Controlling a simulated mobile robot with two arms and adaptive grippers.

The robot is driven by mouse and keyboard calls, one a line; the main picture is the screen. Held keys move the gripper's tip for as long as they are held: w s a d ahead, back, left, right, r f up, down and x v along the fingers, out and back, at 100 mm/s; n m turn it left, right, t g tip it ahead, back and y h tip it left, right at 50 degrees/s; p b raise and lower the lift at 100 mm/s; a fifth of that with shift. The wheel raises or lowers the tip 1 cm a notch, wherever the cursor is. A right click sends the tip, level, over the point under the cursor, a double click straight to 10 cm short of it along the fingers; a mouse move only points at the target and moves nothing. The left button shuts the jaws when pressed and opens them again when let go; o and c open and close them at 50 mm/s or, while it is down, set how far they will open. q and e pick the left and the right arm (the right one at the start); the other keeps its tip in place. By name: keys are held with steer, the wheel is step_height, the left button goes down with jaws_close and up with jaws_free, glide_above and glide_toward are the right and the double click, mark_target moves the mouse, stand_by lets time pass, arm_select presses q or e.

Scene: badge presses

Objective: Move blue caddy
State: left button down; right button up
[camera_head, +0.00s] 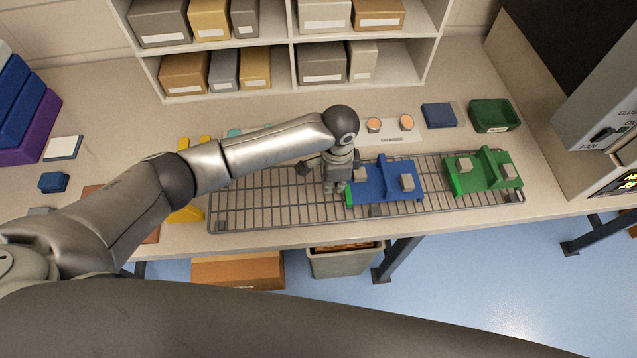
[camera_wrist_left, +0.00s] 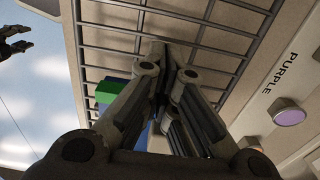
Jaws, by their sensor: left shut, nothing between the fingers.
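The blue caddy (camera_head: 376,188) stands on the wire rack (camera_head: 270,199), with an upright middle wall, a grey block on each side and a green strip at its left end. My left gripper (camera_head: 335,190) points down just left of the caddy, shut and empty; I cannot tell whether it touches. In the left wrist view the shut fingers (camera_wrist_left: 165,65) hide most of the caddy (camera_wrist_left: 117,80). Dark fingers at that view's upper left look like my right gripper (camera_wrist_left: 15,42); whether they are open is unclear.
A green caddy (camera_head: 465,185) stands on the rack's right end. A green tray (camera_head: 492,116), a blue pad (camera_head: 438,115) and orange buttons (camera_head: 374,124) lie behind the rack. Boxed shelves (camera_head: 290,71) stand at the back and a grey machine (camera_head: 603,90) at right. My left arm crosses above the rack's left part.

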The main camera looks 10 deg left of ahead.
mark_target(364, 184)
arm_select(q)
steer(key=d, duration=0.2)
steer(key=w+d, duration=0.1)
steer(key=d, duration=0.1)
steer(key=shift+w+d+f, duration=0.1)
steer(key=shift+d, duration=0.05)
steer(key=shift+w+d+b, duration=0.2)
steer(key=shift+d+b, duration=0.1)
steer(key=shift+d, duration=0.3)
steer(key=shift+w+d+b, duration=0.15)
steer(key=shift+d+b, duration=0.1)
steer(key=shift+d, duration=0.55)
arm_select(e)
steer(key=shift+f, duration=0.65)
